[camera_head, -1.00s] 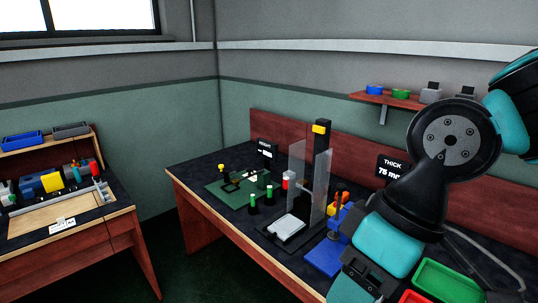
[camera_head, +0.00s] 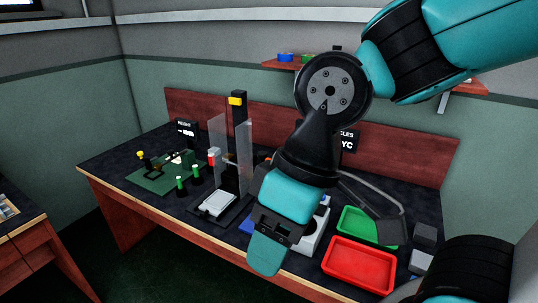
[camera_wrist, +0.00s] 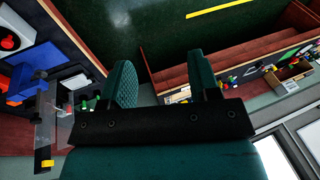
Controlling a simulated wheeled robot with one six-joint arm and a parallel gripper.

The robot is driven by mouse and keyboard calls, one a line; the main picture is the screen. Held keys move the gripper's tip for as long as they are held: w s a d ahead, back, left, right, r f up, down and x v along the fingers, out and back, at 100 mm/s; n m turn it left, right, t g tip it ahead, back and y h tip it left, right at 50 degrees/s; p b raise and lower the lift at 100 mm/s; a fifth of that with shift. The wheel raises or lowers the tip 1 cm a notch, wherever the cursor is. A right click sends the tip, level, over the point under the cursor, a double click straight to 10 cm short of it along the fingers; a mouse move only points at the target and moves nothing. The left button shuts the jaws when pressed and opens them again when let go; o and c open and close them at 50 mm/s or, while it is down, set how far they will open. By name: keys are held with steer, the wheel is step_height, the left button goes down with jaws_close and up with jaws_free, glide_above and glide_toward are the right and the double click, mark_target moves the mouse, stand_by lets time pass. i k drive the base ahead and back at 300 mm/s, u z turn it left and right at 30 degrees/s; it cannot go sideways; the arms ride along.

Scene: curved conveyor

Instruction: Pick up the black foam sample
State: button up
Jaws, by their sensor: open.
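I cannot pick out a black foam sample for certain. A dark grey block (camera_head: 425,235) lies on the bench at the right, beyond the red tray, with a lighter grey block (camera_head: 420,262) just in front of it. My gripper (camera_head: 268,255) hangs over the bench's front edge in the head view, left of the red tray and well apart from both blocks. In the wrist view my gripper (camera_wrist: 166,82) shows two teal fingers spread apart with nothing between them.
A red tray (camera_head: 358,284) and a green tray (camera_head: 394,238) stand right of my gripper. A test stand with clear panels (camera_head: 245,150) and a green board (camera_head: 150,180) stand to the left. A shelf (camera_head: 278,65) is on the back wall. A second bench (camera_head: 30,250) is at far left.

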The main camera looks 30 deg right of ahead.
mark_target(425, 234)
steer(key=z, duration=1.7)
steer(key=k, duration=0.85)
steer(key=z, duration=0.45)
steer(key=i, duration=1.15)
steer(key=u, duration=1)
